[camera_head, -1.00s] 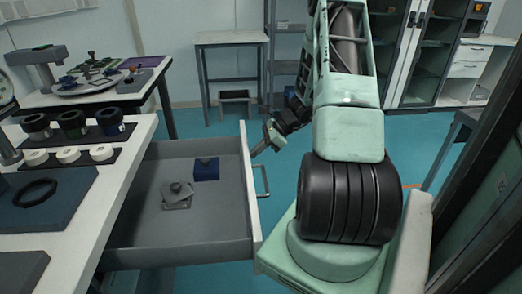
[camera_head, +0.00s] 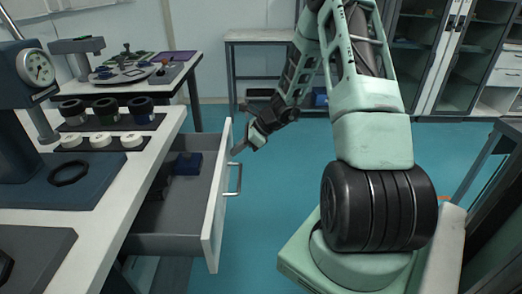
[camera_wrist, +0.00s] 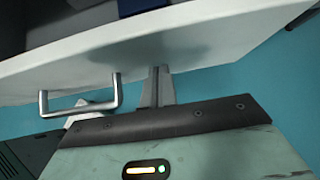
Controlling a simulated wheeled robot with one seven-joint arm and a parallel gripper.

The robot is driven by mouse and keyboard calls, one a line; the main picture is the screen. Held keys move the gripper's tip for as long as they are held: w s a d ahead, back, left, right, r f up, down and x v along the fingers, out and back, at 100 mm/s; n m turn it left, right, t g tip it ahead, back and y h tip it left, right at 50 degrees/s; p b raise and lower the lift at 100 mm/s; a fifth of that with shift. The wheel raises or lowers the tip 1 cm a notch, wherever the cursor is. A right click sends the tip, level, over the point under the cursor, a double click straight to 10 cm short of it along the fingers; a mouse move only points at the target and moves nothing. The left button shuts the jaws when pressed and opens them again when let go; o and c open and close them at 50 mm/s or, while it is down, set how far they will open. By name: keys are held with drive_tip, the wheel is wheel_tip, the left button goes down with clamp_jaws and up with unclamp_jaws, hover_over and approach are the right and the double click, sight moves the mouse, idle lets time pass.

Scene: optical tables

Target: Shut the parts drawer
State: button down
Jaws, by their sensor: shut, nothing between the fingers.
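The parts drawer (camera_head: 212,215) is partly open, sticking out to the right from under the white-topped bench. Its white front has a metal bar handle (camera_head: 234,180), which also shows in the wrist view (camera_wrist: 82,95). My gripper (camera_head: 237,150) is at the far end of the drawer front, on its outer side and beyond the handle. In the wrist view, the shut, empty fingers (camera_wrist: 160,74) point at the drawer front (camera_wrist: 200,45) and appear to touch it, to the right of the handle.
A blue block (camera_head: 187,163) lies inside the drawer, with a dark part beside it. The bench (camera_head: 108,195) carries a dial gauge stand (camera_head: 38,70), dark lens mounts and white rings. The blue floor (camera_head: 270,190) right of the drawer is clear.

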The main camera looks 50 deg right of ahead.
drive_tip(key=w+a, duration=0.3)
drive_tip(key=w, duration=0.1)
drive_tip(key=w+a, duration=0.8)
drive_tip(key=w, duration=0.1)
drive_tip(key=shift+w+a, duration=0.1)
drive_tip(key=shift+a, duration=0.05)
